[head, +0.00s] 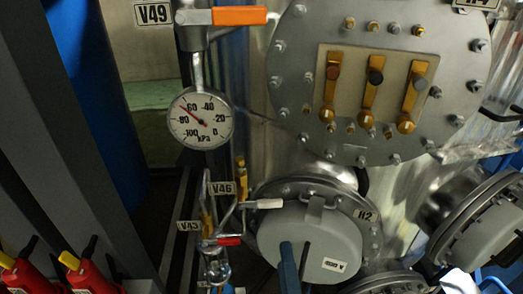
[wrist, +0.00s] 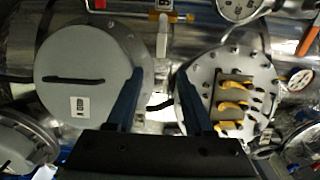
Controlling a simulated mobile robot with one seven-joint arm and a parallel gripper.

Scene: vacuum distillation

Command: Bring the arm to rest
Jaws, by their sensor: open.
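My gripper (wrist: 158,76) shows in the wrist view as two blue fingers reaching up from a dark body. The fingers stand well apart, with nothing between them. Behind them are a round grey cover with a dark slot-like handle (wrist: 85,78) on the left and a round bolted plate with yellow handles (wrist: 232,88) on the right. In the head view a blue upright piece (head: 288,268) at the bottom edge overlaps the grey H2 cover (head: 325,235); I cannot tell for sure whether it is a finger of mine. The rest of the arm is hidden.
A kPa gauge (head: 200,118) hangs under the orange-handled valve V49 (head: 240,16). A bolted plate with three yellow handles (head: 372,90) is at the upper right. Small valves with a red handle (head: 229,241) and a white handle (head: 264,204) stick out. Red extinguisher-like bottles (head: 88,275) stand lower left.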

